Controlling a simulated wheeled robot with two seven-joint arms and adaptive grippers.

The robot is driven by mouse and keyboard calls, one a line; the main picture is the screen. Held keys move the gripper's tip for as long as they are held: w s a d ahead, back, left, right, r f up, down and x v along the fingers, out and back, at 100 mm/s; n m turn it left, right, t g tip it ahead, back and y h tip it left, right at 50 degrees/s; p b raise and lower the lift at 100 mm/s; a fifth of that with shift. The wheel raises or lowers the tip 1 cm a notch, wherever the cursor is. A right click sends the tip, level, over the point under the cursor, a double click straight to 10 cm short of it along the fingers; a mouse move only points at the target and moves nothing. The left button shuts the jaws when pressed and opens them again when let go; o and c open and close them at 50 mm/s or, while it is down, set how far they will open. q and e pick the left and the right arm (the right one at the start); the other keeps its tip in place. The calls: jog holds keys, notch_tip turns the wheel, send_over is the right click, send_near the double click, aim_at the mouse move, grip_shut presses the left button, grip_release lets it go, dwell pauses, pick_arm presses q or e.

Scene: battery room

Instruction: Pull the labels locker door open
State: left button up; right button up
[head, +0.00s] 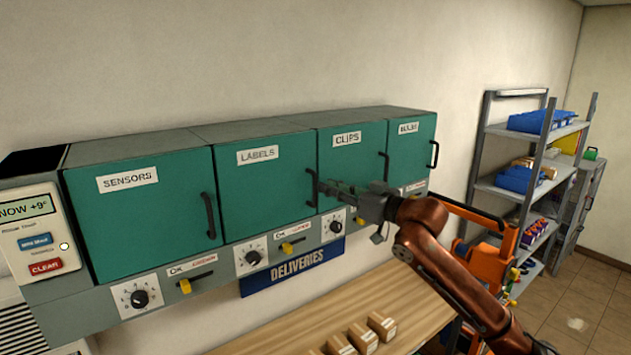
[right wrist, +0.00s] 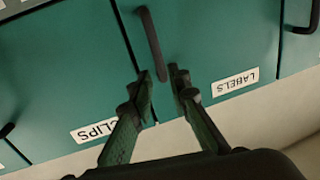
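The labels locker door (head: 262,190) is green with a white LABELS sign and looks shut. Its black vertical handle (head: 312,187) is at the door's right edge; it also shows in the right wrist view (right wrist: 150,42). My right gripper (head: 322,187) is at this handle in the head view. In the right wrist view my right gripper (right wrist: 161,73) has its two fingers apart, with one end of the handle showing between the fingertips and gaps beside it. I cannot tell whether the fingers touch it. My left gripper is not in view.
Shut doors SENSORS (head: 145,215), CLIPS (head: 350,165) and a further one (head: 410,150) flank it. Dials and yellow latches line the panel below. A wooden bench (head: 290,335) holds small boxes. A shelf rack (head: 530,165) stands right.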

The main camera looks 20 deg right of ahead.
aim_at(316, 182)
jog(key=p+x, duration=0.1)
jog(key=x, duration=0.4)
jog(key=shift+a+r, duration=0.1)
jog(key=shift+w+a+p, duration=0.2)
jog(key=shift+w+p, duration=0.1)
jog(key=shift+w, duration=0.2)
grip_shut()
